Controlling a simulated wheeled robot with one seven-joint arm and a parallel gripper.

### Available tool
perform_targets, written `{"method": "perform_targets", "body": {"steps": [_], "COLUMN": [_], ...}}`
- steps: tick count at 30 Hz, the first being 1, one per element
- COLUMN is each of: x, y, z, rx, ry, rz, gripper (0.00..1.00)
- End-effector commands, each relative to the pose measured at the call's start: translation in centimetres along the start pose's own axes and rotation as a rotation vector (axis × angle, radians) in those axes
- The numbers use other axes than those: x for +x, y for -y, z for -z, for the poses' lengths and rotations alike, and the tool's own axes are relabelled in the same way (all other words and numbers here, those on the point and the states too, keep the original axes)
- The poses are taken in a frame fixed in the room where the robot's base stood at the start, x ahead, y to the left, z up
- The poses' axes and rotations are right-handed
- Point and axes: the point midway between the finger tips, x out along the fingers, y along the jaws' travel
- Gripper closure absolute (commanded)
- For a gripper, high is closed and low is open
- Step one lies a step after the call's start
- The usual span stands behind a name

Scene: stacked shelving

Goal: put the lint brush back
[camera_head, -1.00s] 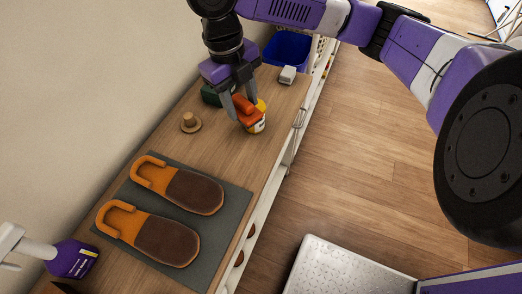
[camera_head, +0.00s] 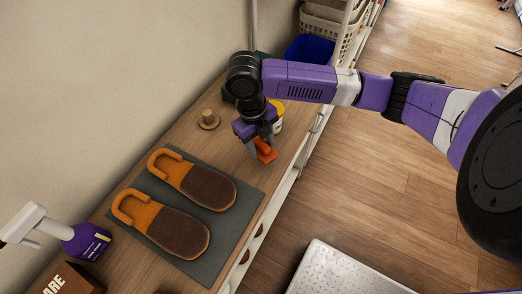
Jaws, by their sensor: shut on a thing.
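My gripper (camera_head: 261,147) is over the wooden shelf top (camera_head: 228,138), beyond the slippers. It is shut on a small orange thing (camera_head: 266,155), which looks like the lint brush. The orange part shows between and below the fingers; my gripper hides the rest. I cannot tell whether it touches the wood. Two brown slippers with orange straps, one farther (camera_head: 207,186) and one nearer (camera_head: 178,234), lie on a grey mat (camera_head: 240,220).
A yellow and white tub (camera_head: 278,118) stands just behind my gripper. A wooden knob-like piece (camera_head: 208,119) is near the wall. A blue bin (camera_head: 308,48) is at the far end. A purple spray bottle (camera_head: 85,241) stands at the near left. Bare wood lies between the knob and mat.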

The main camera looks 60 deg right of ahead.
Motion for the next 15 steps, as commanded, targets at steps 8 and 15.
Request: {"method": "perform_targets", "body": {"steps": [8, 15], "x": [3.5, 4.0], "y": [-0.4, -0.4], "z": [-0.2, -0.3], "rx": [0.001, 0.0], "ry": [-0.003, -0.001], "rz": [-0.001, 0.0], "gripper": [0.99, 0.99]}}
